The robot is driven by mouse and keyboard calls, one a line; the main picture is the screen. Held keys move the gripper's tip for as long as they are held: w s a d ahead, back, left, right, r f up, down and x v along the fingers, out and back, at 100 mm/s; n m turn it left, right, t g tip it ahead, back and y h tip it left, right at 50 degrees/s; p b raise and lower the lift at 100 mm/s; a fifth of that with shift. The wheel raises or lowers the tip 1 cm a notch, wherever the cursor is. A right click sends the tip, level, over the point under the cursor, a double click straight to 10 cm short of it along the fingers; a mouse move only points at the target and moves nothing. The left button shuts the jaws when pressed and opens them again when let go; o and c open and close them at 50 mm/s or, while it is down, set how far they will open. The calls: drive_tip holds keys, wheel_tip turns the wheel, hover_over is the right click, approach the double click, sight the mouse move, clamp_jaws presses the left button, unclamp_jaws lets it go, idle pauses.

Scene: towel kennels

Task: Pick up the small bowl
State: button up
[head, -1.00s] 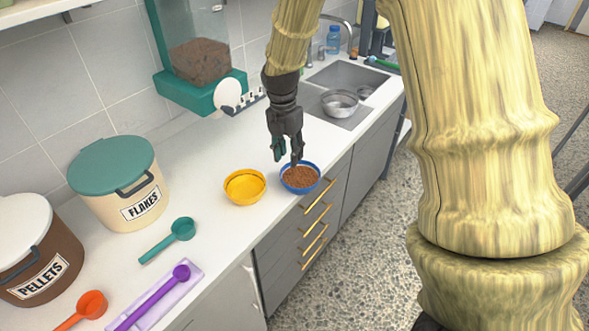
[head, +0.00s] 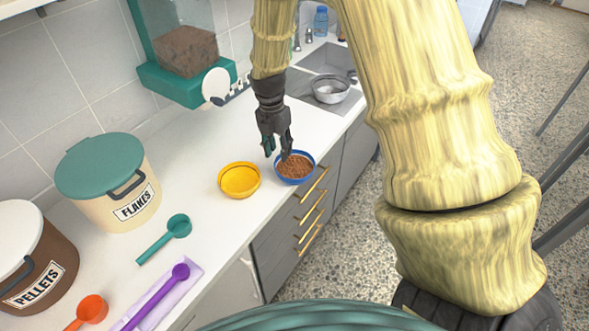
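A small blue bowl (head: 308,178) full of brown kibble stands on the white counter near its front edge. A yellow bowl (head: 239,181) stands just left of it. My gripper (head: 277,150) points down at the blue bowl's back left rim. Its fingers look apart, one over the bowl and one outside its left side. Whether either finger touches the rim I cannot tell. The bowl still rests on the counter.
A flakes bin (head: 108,185), a pellets bin (head: 30,255) and teal, purple and orange scoops are at left. A dispenser (head: 180,60) hangs on the wall behind. Drawer handles jut out below the counter.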

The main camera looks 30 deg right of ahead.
sight(279, 164)
drive_tip(key=shift+w+d+f+p, duration=0.1)
drive_tip(key=shift+w+f+p, duration=0.1)
drive_tip(key=shift+f+p, duration=0.35)
drive_tip(key=shift+w+d+f+p, duration=0.1)
drive_tip(key=shift+w+f+p, duration=0.15)
drive_tip(key=shift+f, duration=0.6)
drive_tip(key=shift+s+f+p, duration=0.1)
drive_tip(key=shift+f+p, duration=0.2)
drive_tip(key=shift+f, duration=0.85)
drive_tip(key=shift+c, duration=0.2)
clamp_jaws()
